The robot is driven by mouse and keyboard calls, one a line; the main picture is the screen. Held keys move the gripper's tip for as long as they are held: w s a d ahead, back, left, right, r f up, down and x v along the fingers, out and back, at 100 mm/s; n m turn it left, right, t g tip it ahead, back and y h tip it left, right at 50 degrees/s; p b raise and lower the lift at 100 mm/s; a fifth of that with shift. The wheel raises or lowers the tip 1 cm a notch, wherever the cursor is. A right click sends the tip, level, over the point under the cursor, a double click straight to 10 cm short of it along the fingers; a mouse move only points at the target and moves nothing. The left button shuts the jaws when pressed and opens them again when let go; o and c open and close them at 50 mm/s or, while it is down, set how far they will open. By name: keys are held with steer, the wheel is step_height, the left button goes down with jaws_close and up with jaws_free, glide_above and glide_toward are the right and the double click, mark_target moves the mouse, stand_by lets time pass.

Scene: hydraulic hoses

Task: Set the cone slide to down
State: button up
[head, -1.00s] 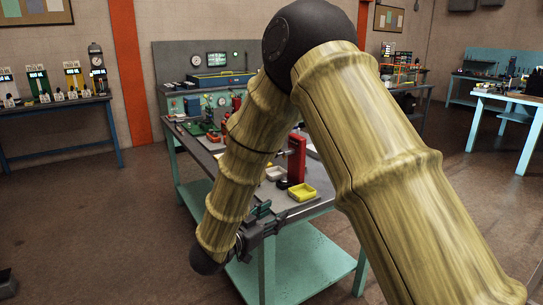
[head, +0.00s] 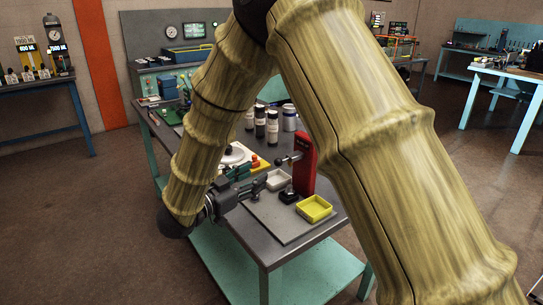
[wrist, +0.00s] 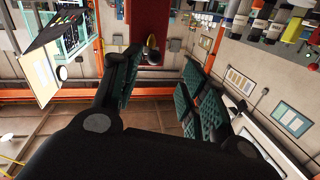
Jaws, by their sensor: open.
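A red upright stand (head: 304,163) is on the near part of the workbench in the head view. A rod with a dark knob (head: 281,161) sticks out of its left side, part-way up. This looks like the cone slide, though I cannot tell for sure. My gripper (head: 257,184) is left of the stand, a little lower than the knob, and apart from it. In the wrist view my gripper (wrist: 163,78) has its green-padded fingers spread with nothing between them. A red upright part (wrist: 151,17) with a dark knob (wrist: 153,56) shows beyond the fingertips.
A yellow tray (head: 315,208) lies in front of the stand on a grey plate. A small black block (head: 288,196) sits at its foot. A pale tray (head: 278,180) is near my gripper. Bottles (head: 272,127) stand behind. My arm hides part of the bench.

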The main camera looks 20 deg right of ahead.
mark_target(276, 164)
steer(key=x, duration=0.3)
steer(key=p+x, duration=0.1)
steer(key=x, duration=0.2)
steer(key=s+r+x, duration=0.1)
steer(key=x, duration=0.2)
steer(key=shift+w+d, duration=0.1)
steer(key=shift+d, duration=0.2)
steer(key=shift+w+d+f, duration=0.25)
steer(key=shift+w+d, duration=0.1)
steer(key=shift+w, duration=0.15)
steer(key=shift+s+r, duration=0.15)
steer(key=shift+s, duration=0.05)
jaws_close()
